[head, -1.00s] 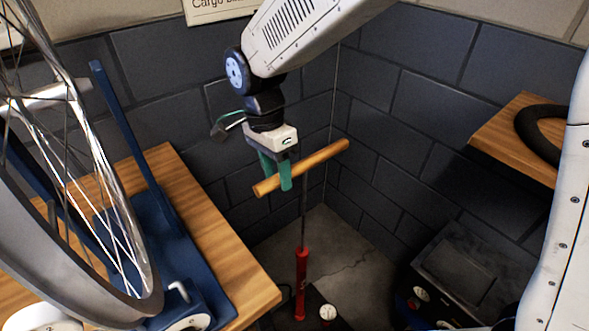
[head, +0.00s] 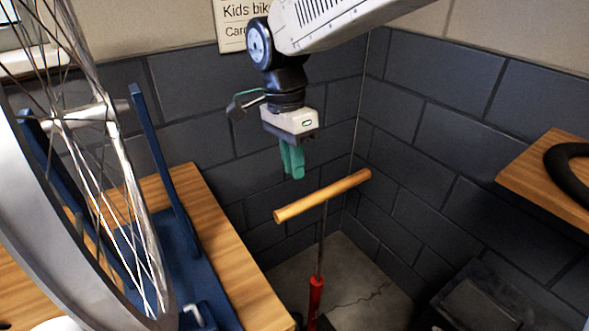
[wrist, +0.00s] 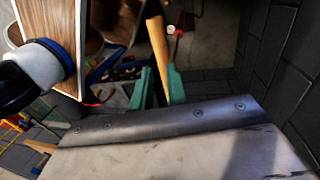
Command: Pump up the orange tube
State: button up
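The floor pump stands on the floor in the head view, with a wooden bar handle (head: 322,195), a thin rod and a red barrel (head: 316,295). The handle is raised well above the barrel, and the pump's base is cut off. My gripper (head: 293,176) has green fingers and hangs above the handle, clear of it and empty. In the wrist view the fingers (wrist: 159,100) stand apart, and the handle (wrist: 158,50) shows beyond the gap between them. I cannot make out an orange tube in either view.
A spoked wheel (head: 85,150) in a blue stand (head: 155,160) fills the left, by a wooden bench (head: 240,280). A wooden shelf (head: 530,175) with a black tyre (head: 572,175) is at right. Dark block walls meet behind the pump.

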jog(key=s+d+r+t, duration=0.1)
jog(key=r, duration=0.1)
jog(key=s+d+r+y, duration=0.1)
jog(key=r, duration=0.2)
jog(key=s+d+r+t+y, duration=0.1)
jog(key=s+r, duration=0.1)
jog(key=r, duration=0.1)
jog(key=shift+d+r+t, duration=0.1)
jog(key=shift+d+t, duration=0.2)
jog(key=shift+d, duration=0.05)
grip_shut()
send_near(300, 203)
jog(key=shift+t+y, duration=0.4)
notch_tip(300, 203, down, 7)
jog(key=shift+w+r, duration=0.15)
jog(key=shift+w, duration=0.05)
